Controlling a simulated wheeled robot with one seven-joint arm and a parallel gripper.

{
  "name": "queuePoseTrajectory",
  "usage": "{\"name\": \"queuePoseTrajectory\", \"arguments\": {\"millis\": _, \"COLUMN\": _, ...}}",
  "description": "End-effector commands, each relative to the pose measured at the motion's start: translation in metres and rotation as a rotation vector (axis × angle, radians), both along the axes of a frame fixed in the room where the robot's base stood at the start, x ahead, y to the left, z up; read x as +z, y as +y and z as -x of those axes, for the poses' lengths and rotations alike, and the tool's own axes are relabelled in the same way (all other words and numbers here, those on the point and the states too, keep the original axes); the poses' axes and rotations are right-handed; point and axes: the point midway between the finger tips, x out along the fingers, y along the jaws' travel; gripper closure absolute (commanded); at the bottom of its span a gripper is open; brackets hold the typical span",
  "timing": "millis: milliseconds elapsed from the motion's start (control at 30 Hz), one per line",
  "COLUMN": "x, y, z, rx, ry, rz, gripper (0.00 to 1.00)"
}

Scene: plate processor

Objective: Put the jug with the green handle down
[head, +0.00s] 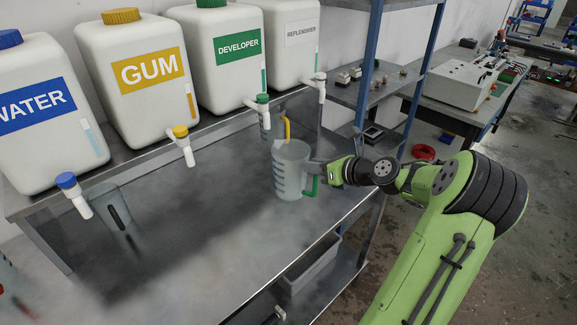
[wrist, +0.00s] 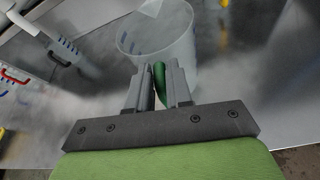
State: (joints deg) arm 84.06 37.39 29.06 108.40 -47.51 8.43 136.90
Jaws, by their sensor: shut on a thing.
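The clear jug with the green handle (head: 290,172) is upright over the right part of the steel bench (head: 215,240), below the developer and replenisher taps. My gripper (head: 316,172) is to its right, shut on the green handle. In the wrist view, the fingers of my gripper (wrist: 159,70) close around the green handle (wrist: 160,82), with the clear jug body (wrist: 182,38) just beyond. I cannot tell whether the jug's base touches the bench or hangs slightly above it.
White canisters of water (head: 35,115), gum (head: 140,85), developer (head: 220,60) and replenisher (head: 290,40) line the raised shelf, taps hanging over the bench. A jug with a yellow handle (head: 286,126) stands behind; another jug (head: 112,212) is at left. The middle bench is clear.

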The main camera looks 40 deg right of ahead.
Motion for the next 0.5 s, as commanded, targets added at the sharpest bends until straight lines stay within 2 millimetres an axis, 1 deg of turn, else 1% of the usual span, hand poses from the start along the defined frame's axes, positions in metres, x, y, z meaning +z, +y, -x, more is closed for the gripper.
{"name": "queuePoseTrajectory", "arguments": {"millis": 33, "x": -0.001, "y": 0.004, "z": -0.013, "rx": 0.005, "ry": -0.002, "rz": 0.001, "gripper": 1.0}}
{"name": "queuePoseTrajectory", "arguments": {"millis": 100, "x": -0.001, "y": 0.007, "z": -0.029, "rx": 0.007, "ry": -0.002, "rz": 0.001, "gripper": 1.0}}
{"name": "queuePoseTrajectory", "arguments": {"millis": 300, "x": 0.0, "y": 0.016, "z": -0.072, "rx": 0.004, "ry": -0.003, "rz": 0.001, "gripper": 1.0}}
{"name": "queuePoseTrajectory", "arguments": {"millis": 400, "x": 0.0, "y": 0.018, "z": -0.086, "rx": 0.002, "ry": -0.002, "rz": 0.0, "gripper": 1.0}}
{"name": "queuePoseTrajectory", "arguments": {"millis": 500, "x": -0.005, "y": 0.018, "z": -0.091, "rx": -0.001, "ry": -0.001, "rz": -0.001, "gripper": 1.0}}
